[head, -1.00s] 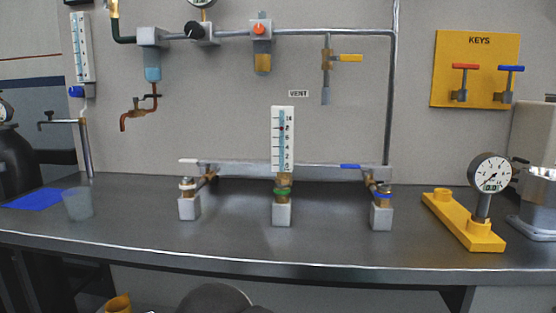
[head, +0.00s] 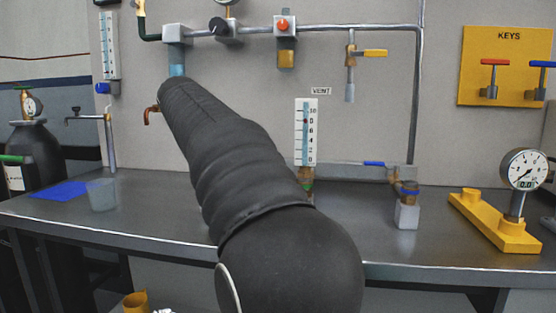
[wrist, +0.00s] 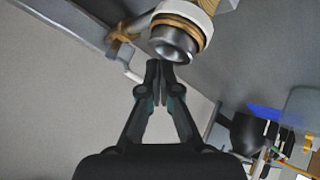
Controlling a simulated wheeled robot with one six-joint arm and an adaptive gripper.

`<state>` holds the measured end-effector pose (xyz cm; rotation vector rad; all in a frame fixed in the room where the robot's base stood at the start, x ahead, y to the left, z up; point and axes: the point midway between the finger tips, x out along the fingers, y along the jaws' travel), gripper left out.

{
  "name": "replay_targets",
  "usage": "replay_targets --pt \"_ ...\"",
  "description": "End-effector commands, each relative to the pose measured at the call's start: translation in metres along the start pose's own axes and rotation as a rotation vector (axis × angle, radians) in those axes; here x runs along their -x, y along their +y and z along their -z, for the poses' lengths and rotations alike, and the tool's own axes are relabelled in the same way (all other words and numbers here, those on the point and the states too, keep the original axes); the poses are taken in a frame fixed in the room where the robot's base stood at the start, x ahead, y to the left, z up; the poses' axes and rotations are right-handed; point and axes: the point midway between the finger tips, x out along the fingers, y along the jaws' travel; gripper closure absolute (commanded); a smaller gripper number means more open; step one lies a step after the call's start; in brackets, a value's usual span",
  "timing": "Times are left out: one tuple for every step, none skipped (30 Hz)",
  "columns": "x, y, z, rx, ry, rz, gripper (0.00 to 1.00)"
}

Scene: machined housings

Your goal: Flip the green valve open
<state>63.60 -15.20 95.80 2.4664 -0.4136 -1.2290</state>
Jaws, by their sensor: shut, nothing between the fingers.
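A green-ringed valve fitting (head: 308,186) shows in the head view just below the upright white scale, partly behind my arm; its lever cannot be made out. My gripper (wrist: 160,65) is shut and empty in the wrist view. Its tips lie close under the round metal end of a fitting (wrist: 173,44) with a brass ring and white collar; I cannot tell if they touch. A white lever (wrist: 128,66) lies just left of the tips. No green shows on this fitting. In the head view my arm hides the gripper.
The white scale (head: 306,132) stands mid-bench. A blue-ringed valve (head: 408,206) is to its right. A yellow stand with a dial gauge (head: 523,169) is at far right. A clear cup (head: 101,194) stands at left. A gas cylinder (head: 36,155) is at far left.

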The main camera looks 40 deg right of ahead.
Motion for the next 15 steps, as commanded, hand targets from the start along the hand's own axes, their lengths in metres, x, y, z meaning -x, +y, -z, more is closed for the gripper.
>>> replay_targets --pt "-0.006 0.019 -0.007 -0.023 -0.027 -0.044 1.0" --pt "-0.01 0.03 -0.01 -0.034 -0.042 -0.071 1.0" --pt "-0.015 0.045 -0.015 -0.052 -0.061 -0.108 1.0" --pt "-0.017 0.057 -0.018 -0.064 -0.076 -0.137 1.0" --pt "-0.02 0.069 -0.022 -0.079 -0.091 -0.166 1.0" --pt "-0.028 0.077 -0.026 -0.071 -0.121 -0.207 1.0" --pt "-0.034 0.081 -0.027 -0.055 -0.147 -0.241 1.0" --pt "-0.039 0.086 -0.028 -0.041 -0.171 -0.277 1.0" --pt "-0.044 0.093 -0.031 -0.024 -0.204 -0.324 1.0" --pt "-0.048 0.099 -0.032 -0.011 -0.225 -0.36 1.0" --pt "-0.051 0.104 -0.033 -0.001 -0.248 -0.396 1.0" --pt "-0.055 0.113 -0.035 0.011 -0.276 -0.445 1.0" --pt "-0.058 0.118 -0.036 0.021 -0.296 -0.48 1.0" --pt "-0.06 0.123 -0.037 0.03 -0.313 -0.512 1.0" --pt "-0.062 0.128 -0.037 0.04 -0.334 -0.552 1.0"
